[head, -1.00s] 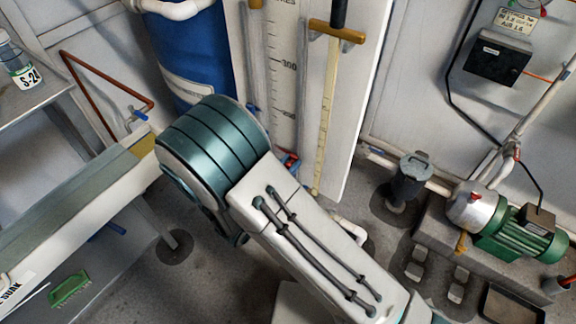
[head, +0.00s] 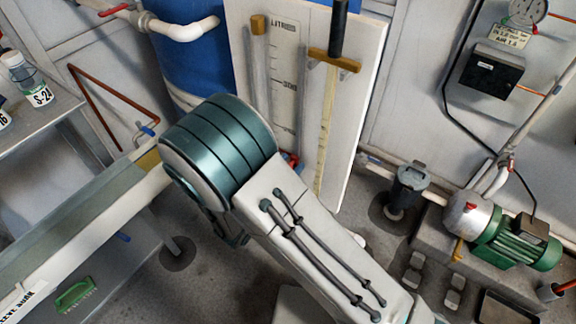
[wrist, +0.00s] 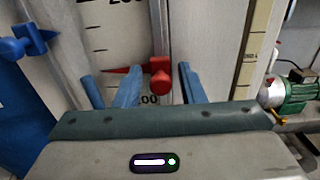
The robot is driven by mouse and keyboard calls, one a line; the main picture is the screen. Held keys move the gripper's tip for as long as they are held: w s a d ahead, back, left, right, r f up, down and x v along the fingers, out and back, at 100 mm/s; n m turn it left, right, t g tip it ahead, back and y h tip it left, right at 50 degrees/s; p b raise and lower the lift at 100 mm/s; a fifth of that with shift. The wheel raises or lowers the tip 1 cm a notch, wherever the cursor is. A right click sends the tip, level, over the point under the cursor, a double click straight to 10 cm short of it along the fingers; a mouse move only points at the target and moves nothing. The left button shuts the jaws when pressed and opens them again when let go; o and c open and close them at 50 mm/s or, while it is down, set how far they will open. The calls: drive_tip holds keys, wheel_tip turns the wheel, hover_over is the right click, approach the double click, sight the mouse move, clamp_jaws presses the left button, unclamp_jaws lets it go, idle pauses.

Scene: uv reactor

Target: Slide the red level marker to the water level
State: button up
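The red level marker (wrist: 160,75) is in the wrist view, a red block with a pointer toward the scale on its left. The white scale board (wrist: 105,40) is behind the marker. In the head view, a small red part (head: 292,159) shows beside my arm, which hides my fingers. The upright tube (head: 260,70) beside the scale has a brass cap. I cannot make out a water level.
A blue tank (head: 190,60) stands left of the board. A dipstick with a black handle (head: 338,28) is on the right of the board. A green pump (head: 510,240) and a dark canister (head: 408,188) stand right. A bench (head: 85,225) is at left.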

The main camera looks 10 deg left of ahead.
drive_tip(key=p+v, duration=0.1)
drive_tip(key=v, duration=1.3)
drive_tip(key=shift+w, duration=0.1)
